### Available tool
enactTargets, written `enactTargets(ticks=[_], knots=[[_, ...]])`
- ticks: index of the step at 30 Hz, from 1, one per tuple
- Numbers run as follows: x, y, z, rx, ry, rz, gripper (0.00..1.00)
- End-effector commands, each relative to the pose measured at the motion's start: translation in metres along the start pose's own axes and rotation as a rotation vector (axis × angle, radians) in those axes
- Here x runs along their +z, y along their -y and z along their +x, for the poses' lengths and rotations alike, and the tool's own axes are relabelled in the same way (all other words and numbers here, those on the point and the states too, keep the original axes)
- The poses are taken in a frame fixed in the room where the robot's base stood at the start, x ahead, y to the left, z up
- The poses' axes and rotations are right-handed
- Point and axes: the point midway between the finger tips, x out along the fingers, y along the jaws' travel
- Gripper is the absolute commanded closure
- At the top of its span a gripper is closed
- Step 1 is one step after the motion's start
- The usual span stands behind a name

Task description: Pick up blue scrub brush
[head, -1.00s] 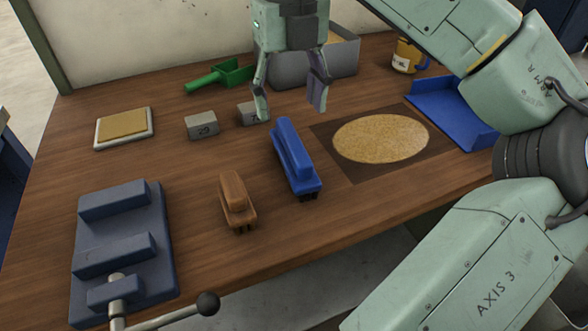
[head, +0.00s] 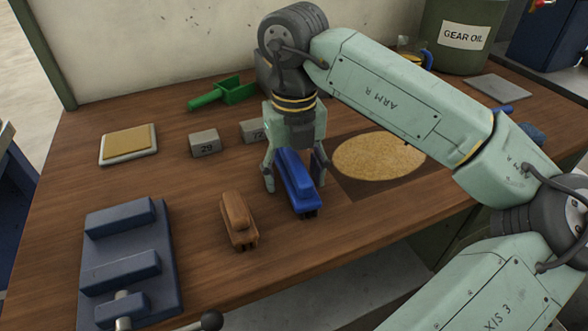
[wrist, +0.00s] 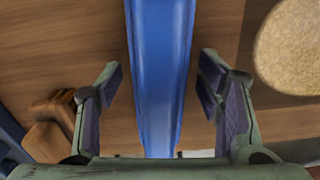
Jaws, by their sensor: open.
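The blue scrub brush (head: 297,184) lies on the wooden bench, handle up and bristles down, beside the brown brush. In the wrist view its blue handle (wrist: 160,70) runs lengthwise between my fingers. My gripper (head: 295,180) is open, with one finger to the left of the blue brush and one to the right. In the wrist view my gripper (wrist: 165,95) shows a gap between each finger pad and the handle. The far end of the brush is partly hidden behind my gripper in the head view.
A brown brush (head: 238,220) lies close on the left. A tan round patch (head: 378,157) on a dark mat is on the right. Numbered grey blocks (head: 205,143), a green scoop (head: 232,91) and a blue vise (head: 125,250) are around. Bare wood lies left of the brown brush.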

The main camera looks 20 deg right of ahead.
Motion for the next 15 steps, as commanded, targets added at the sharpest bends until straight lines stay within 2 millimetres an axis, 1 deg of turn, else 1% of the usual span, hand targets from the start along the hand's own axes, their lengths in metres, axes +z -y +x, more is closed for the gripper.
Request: enactTargets(ticks=[7,15], knots=[[0.0,0.0002,0.0027,-0.001,0.0,0.0,0.39],[0.0,0.0002,0.0023,-0.001,0.0,0.0,0.57]])
